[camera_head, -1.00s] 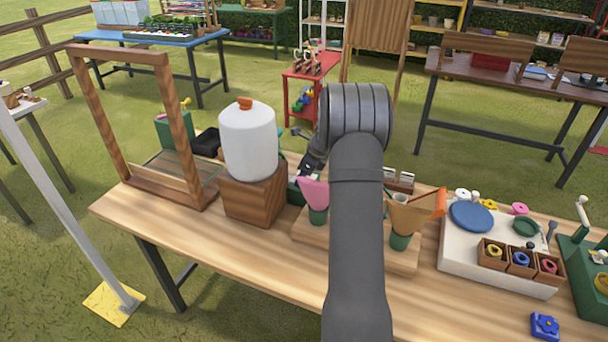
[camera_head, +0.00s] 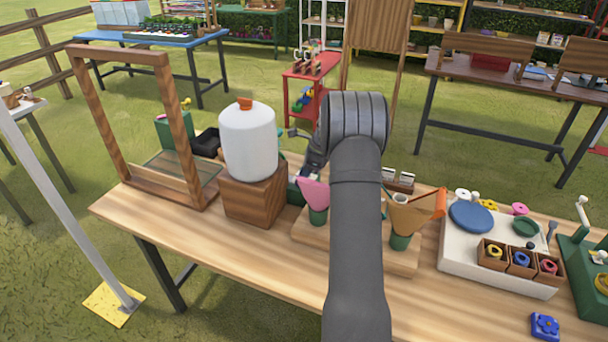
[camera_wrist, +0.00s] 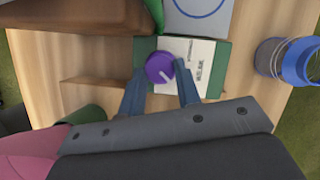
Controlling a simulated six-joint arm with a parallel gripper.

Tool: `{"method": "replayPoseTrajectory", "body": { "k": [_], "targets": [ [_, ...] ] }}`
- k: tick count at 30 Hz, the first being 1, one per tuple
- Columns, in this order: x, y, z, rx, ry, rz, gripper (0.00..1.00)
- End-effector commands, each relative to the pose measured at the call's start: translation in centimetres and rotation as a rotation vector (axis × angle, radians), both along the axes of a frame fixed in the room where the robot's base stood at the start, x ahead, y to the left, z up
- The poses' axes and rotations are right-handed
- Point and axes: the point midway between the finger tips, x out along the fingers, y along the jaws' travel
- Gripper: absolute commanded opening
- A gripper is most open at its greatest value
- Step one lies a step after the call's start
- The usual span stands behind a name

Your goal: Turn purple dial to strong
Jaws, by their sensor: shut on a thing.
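The purple dial (camera_wrist: 160,67) sits on a green box (camera_wrist: 212,78) with a white label panel (camera_wrist: 200,68) in the wrist view. A short white mark on the dial points to the lower right. The label's small print is too blurred to read. My gripper (camera_wrist: 161,80) has one blue-grey finger on each side of the dial and is shut on it. In the head view my gripper (camera_head: 304,172) is behind the pink cone, over the green box (camera_head: 294,195). The dial itself is hidden there.
A white tank (camera_head: 248,145) on a wooden block (camera_head: 254,192) stands just left of the box. A pink cone (camera_head: 314,192) and a tan cone (camera_head: 408,218) stand in green holders in front. In the wrist view a blue-and-grey round item (camera_wrist: 290,60) stands to the right.

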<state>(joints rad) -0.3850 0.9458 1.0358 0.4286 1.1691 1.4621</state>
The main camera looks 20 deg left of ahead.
Motion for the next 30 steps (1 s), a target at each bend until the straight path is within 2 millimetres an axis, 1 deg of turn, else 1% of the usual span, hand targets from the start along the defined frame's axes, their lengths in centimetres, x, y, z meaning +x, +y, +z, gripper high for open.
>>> {"method": "replayPoseTrajectory", "body": {
  "k": [30],
  "targets": [
    [0.77,0.66,-0.08,-0.002,0.000,0.966,0.07]
  ]
}}
